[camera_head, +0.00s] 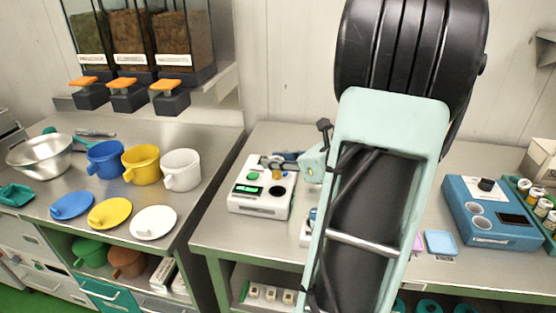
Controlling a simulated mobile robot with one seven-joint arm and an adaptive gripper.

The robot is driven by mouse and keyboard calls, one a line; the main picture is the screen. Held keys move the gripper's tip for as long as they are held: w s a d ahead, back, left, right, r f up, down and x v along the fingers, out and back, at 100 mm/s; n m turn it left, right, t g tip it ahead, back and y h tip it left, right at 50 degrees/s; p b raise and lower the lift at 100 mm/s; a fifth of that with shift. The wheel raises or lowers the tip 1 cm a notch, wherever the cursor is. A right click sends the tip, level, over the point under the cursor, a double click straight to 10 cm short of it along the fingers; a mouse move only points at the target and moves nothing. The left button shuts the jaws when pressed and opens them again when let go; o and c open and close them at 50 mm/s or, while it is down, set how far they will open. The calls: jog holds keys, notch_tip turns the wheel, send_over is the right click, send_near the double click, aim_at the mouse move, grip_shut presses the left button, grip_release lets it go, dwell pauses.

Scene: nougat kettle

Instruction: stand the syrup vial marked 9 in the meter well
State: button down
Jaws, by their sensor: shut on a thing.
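The white meter (246,201) stands on the middle bench, with a lit green display, a green button and a dark round well (278,190) on its top. My gripper (272,163) is over the back right part of the meter, seen from the side and small. It is shut on a small amber and white thing (277,174), which looks like the syrup vial, just above and behind the well. Its mark cannot be read, and I cannot tell if its lower end touches the meter.
My arm hides much of the right bench. A blue device (490,230) with two round wells stands at the right, beside several capped vials (541,207). Coloured mugs, lids and a metal bowl (40,154) fill the left bench. Bare bench (215,234) lies left of the meter.

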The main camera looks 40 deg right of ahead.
aim_at(277, 178)
jog(key=shift+f+b, duration=2.25)
jog(key=shift+f, duration=0.6)
jog(key=shift+f+b, duration=0.5)
jog(key=shift+f, duration=0.15)
jog(key=c, duration=1.9)
grip_release()
jog(key=shift+s+r, duration=0.1)
jog(key=p+v, duration=0.4)
jog(key=v, duration=0.7)
